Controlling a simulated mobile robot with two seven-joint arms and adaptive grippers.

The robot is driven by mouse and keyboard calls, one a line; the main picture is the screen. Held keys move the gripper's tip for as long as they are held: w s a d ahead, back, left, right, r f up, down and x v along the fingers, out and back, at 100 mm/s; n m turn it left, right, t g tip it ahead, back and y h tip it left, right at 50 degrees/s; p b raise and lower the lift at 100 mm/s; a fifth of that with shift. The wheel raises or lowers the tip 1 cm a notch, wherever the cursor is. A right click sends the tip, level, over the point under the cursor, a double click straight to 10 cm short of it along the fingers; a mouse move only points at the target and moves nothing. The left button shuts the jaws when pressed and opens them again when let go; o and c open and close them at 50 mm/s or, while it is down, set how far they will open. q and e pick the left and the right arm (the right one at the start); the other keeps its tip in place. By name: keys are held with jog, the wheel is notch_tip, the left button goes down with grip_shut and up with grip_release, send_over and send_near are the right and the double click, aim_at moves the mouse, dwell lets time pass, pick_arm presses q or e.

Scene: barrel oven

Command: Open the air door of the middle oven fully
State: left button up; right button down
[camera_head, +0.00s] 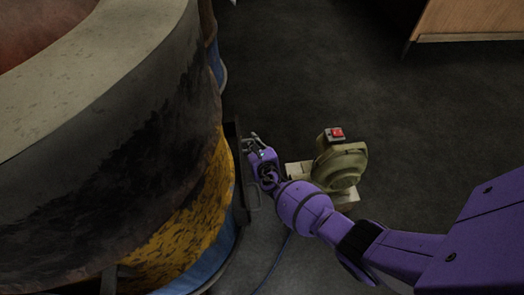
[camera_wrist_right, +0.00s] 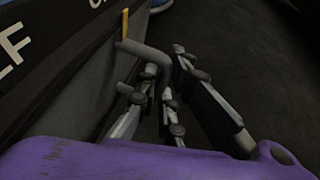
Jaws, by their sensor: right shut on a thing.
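The barrel oven (camera_head: 180,215) fills the left of the head view, with a black upper wall and worn yellow and blue bands below. A dark upright metal part (camera_head: 236,170), seemingly the air door assembly, is on its right side. My right gripper (camera_head: 253,143) is beside this part. In the right wrist view, a grey bent handle (camera_wrist_right: 146,52) runs from the dark panel (camera_wrist_right: 75,75) in between the fingers of my right gripper (camera_wrist_right: 164,72), which is shut on it. A small yellow pointer (camera_wrist_right: 125,24) stands by the handle. My left gripper is not in view.
A beige blower (camera_head: 340,168) with a red switch (camera_head: 337,132) stands on the floor right of my right gripper, close to my forearm. Another blue barrel (camera_head: 213,55) shows behind the oven. A wooden piece of furniture (camera_head: 470,18) is at top right. Dark floor between is clear.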

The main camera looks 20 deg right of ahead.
jog(key=shift+w+r, duration=0.1)
jog(key=shift+w, duration=0.3)
jog(key=c, duration=1.9)
grip_release()
jog(key=shift+a, duration=0.1)
jog(key=shift+o, duration=0.2)
jog(key=shift+s+a, duration=0.1)
jog(key=shift+s, duration=0.45)
jog(key=d+v, duration=0.1)
jog(key=v, duration=1)
jog(key=shift+a+r, duration=0.15)
jog(key=shift+a, duration=0.25)
jog(key=shift+w, duration=0.1)
